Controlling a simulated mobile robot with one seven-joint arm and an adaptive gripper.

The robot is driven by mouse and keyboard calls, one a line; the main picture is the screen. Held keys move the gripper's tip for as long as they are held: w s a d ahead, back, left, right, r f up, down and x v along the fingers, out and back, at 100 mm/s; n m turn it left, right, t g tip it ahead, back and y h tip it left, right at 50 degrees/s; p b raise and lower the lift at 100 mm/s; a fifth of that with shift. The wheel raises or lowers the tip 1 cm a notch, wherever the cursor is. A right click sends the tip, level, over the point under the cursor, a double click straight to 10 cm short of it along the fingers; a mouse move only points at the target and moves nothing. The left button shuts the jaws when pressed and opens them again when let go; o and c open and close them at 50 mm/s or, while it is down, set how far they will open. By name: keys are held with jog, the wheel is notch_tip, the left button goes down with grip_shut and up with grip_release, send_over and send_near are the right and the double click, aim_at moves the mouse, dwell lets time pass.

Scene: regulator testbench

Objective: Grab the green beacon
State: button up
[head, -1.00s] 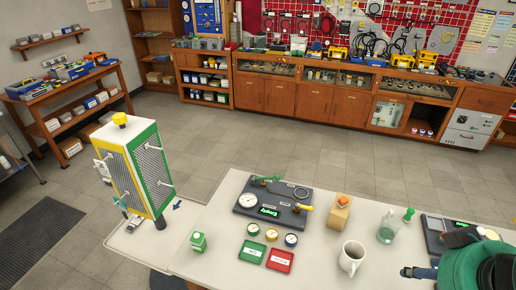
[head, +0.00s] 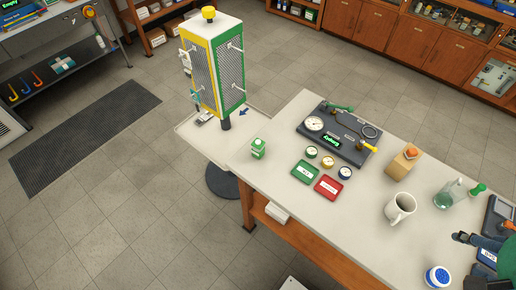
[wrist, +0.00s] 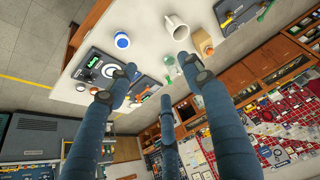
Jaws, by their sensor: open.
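A small green-topped piece (head: 479,190), which may be the green beacon, stands beside a clear glass jar (head: 449,193) at the right of the white table. In the wrist view a small green piece (wrist: 169,60) shows near the clear jar (wrist: 190,60).
A white mug (head: 400,208), a wooden block with an orange top (head: 404,160) and a blue-lidded jar (head: 438,277) stand nearby. A dark gauge panel (head: 340,132) and green and red trays (head: 328,188) lie further left. A yellow-green mesh tower (head: 213,65) stands beyond.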

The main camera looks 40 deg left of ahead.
jog(key=shift+o, duration=0.3)
jog(key=w+a+r+n+g+y+p, duration=0.1)
jog(key=w+a+r+g+p, duration=0.1)
jog(key=w+a, duration=1.05)
jog(key=w+a+f+n+g+p, duration=0.15)
jog(key=w+a, duration=0.25)
jog(key=a, duration=0.4)
jog(key=w+a+f, duration=0.2)
jog(key=w+a, duration=0.1)
jog(key=a, duration=0.4)
jog(key=n+g+h+p, duration=0.1)
jog(key=n+g+p, duration=0.1)
jog(key=p, duration=0.1)
send_over(258, 142)
notch_tip(258, 142, down, 21)
jog(key=shift+d, duration=0.1)
jog(key=shift+f+b, duration=0.35)
jog(key=shift+f, duration=3.9)
